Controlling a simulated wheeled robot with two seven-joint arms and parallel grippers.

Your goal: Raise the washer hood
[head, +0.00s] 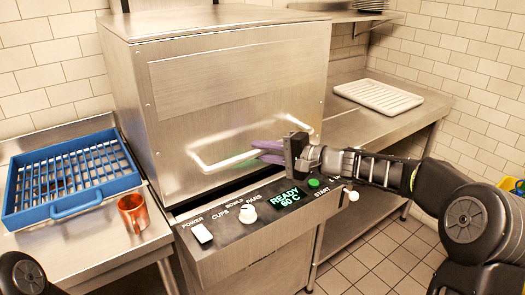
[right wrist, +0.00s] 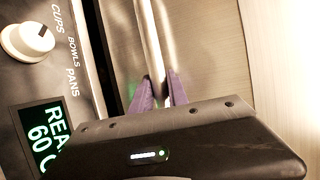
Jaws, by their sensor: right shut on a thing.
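The washer hood (head: 235,85) is a large steel box and sits lowered over the washer base, just above the control panel. A pale bar handle (head: 222,160) runs across the lower part of its front. My right gripper (head: 262,152) is at the right part of the handle, with its purple fingers shut on the bar. In the right wrist view the handle (right wrist: 152,40) runs down between the two purple fingertips (right wrist: 159,92). Of my left arm only a dark part shows at the lower left corner of the head view; its gripper is not seen.
The control panel (head: 262,212) reads READY 60 C. A blue rack (head: 70,209) and a copper mug (head: 133,213) stand on the left counter. A white ribbed tray (head: 378,96) lies on the right counter. A shelf with plates (head: 370,5) is at the upper right.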

